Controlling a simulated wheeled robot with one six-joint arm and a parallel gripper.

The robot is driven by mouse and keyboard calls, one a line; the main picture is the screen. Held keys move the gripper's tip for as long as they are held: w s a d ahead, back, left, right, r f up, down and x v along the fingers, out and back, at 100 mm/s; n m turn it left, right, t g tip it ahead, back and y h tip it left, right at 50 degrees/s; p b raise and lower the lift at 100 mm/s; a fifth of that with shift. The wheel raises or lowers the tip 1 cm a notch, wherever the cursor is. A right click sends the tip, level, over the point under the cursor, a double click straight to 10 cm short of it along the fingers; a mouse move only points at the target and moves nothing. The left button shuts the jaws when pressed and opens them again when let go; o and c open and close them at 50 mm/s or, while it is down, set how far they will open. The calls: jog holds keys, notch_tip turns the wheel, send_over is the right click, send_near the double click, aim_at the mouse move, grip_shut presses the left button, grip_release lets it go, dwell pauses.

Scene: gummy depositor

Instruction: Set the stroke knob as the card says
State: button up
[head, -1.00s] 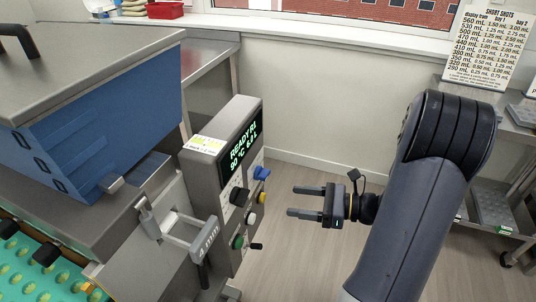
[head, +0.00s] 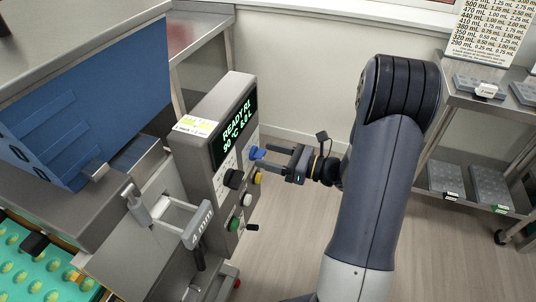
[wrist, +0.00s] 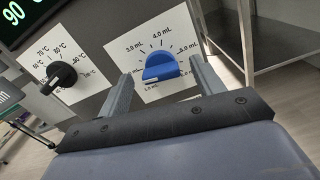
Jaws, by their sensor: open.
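The blue stroke knob (head: 257,153) is on the depositor's control panel. In the wrist view the blue knob (wrist: 161,67) sits on a white dial plate with mL marks, 3.0 mL and 4.0 mL readable above it. I cannot tell which mark it points at. My gripper (head: 263,163) is open at the panel face. In the wrist view its fingers (wrist: 162,74) stand left and right of the blue knob, with gaps visible, not closed on it. The SHORT SHOTS card (head: 492,30) stands at the upper right, its top cut off; its columns list mL values.
A black temperature knob (wrist: 62,75) is left of the blue one. Yellow (head: 258,178), white (head: 247,199) and green (head: 234,224) controls sit close below. The display (head: 235,128) is lit above. A bracket marked 4 mm (head: 201,226) juts out front left.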

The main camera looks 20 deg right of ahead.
jog(key=shift+w+a, duration=0.25)
jog(key=shift+a, duration=0.15)
jog(key=c, duration=1)
